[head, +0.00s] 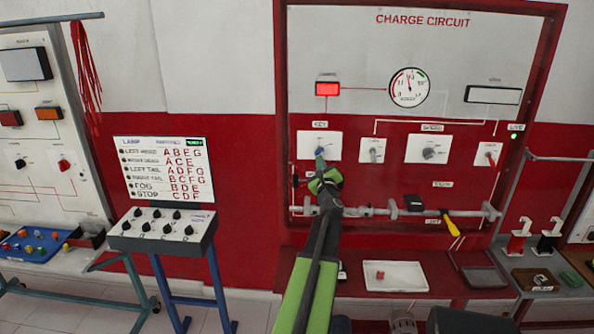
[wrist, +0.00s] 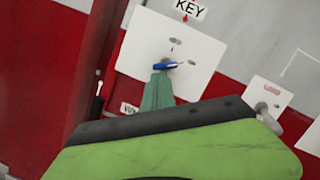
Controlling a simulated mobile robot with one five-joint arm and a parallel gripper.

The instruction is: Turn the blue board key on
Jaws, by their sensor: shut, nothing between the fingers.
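The blue key (head: 319,151) sits in a white plate (head: 332,146) labelled KEY on the red charge circuit board. In the wrist view the blue key (wrist: 166,65) lies roughly level in the picture, with its plate (wrist: 150,45) around it. My gripper (head: 321,164) is just below the key. Its closed green fingers (wrist: 159,80) point up at the key, with the tips at or just under its lower edge. I cannot tell whether they touch. The fingers hold nothing, and my arm hides part of the board below the plate.
A plate with another switch (head: 372,150) and a grey knob (head: 428,153) are to the right of the key. A red lamp (head: 327,88) is bright above it. A grey rail (head: 375,211) crosses below, with a yellow-handled tool (head: 451,226). A white tray (head: 395,285) lies lower.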

